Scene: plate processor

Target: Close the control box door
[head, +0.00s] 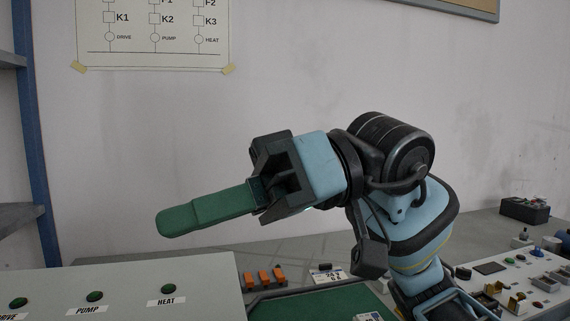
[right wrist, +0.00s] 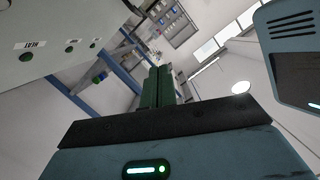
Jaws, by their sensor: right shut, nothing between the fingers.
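The control box shows as a light grey panel (head: 130,285) at the lower left of the head view, with green round buttons labelled DRIVE, PUMP and HEAT. It is cut off by the frame's bottom edge, so I cannot tell how far the door stands open. The grey panel also fills the upper left of the right wrist view (right wrist: 50,35). My right gripper (head: 172,222) has its green fingers together, empty, pointing left in the air above the panel and apart from it. The fingers also show in the right wrist view (right wrist: 158,85). My left gripper is in neither view.
Small parts in trays (head: 520,285) lie at the right. A blue post (head: 32,140) stands at the left.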

